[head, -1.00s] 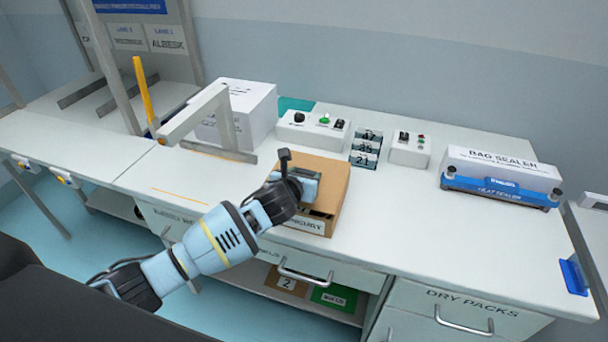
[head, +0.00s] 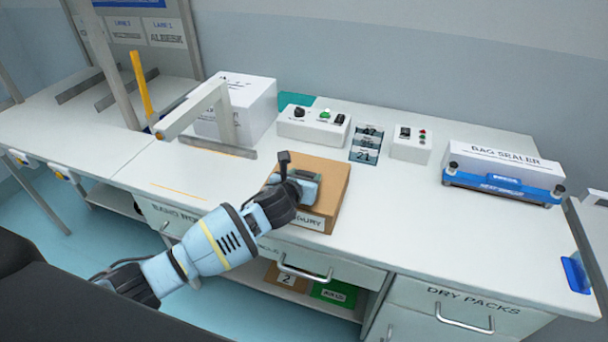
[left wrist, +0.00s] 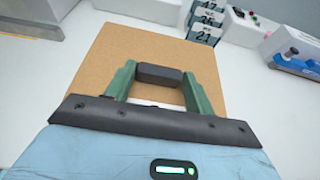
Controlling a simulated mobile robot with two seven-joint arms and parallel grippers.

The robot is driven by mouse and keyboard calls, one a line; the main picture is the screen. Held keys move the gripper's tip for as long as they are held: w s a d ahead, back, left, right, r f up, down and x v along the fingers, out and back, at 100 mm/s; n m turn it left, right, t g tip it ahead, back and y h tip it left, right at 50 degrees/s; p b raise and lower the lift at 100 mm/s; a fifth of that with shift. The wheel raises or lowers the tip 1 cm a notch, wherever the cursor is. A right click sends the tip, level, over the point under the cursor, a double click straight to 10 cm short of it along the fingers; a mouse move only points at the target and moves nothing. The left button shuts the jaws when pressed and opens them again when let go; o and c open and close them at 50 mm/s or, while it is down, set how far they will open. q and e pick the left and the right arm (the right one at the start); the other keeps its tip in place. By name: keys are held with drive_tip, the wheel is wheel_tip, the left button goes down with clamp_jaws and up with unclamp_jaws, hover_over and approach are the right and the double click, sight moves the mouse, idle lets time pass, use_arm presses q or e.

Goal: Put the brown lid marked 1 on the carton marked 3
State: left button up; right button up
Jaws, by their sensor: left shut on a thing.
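The brown lid (head: 328,172) lies over the carton (head: 318,223) on the worktop, and no gap shows between them from here. The carton's front carries a white label, partly covered by my arm and ending in "URY". My left gripper (head: 302,182) is over the lid. In the left wrist view, its green fingers (left wrist: 160,80) are shut on the dark handle block on top of the lid (left wrist: 120,45). No number is readable on lid or carton. My right gripper is not in view.
Control boxes (head: 313,126) and a date block (head: 365,145) stand behind, and a bag sealer (head: 502,178) is at right. A grey metal frame (head: 222,115) and white box (head: 250,100) stand at left. A brown piece marked 2 (head: 286,278) is on the shelf below. The worktop right of the carton is clear.

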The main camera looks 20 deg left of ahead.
use_arm(q)
drive_tip(key=o, duration=1.1)
drive_tip(key=shift+c, duration=0.2)
drive_tip(key=shift+v, duration=3.9)
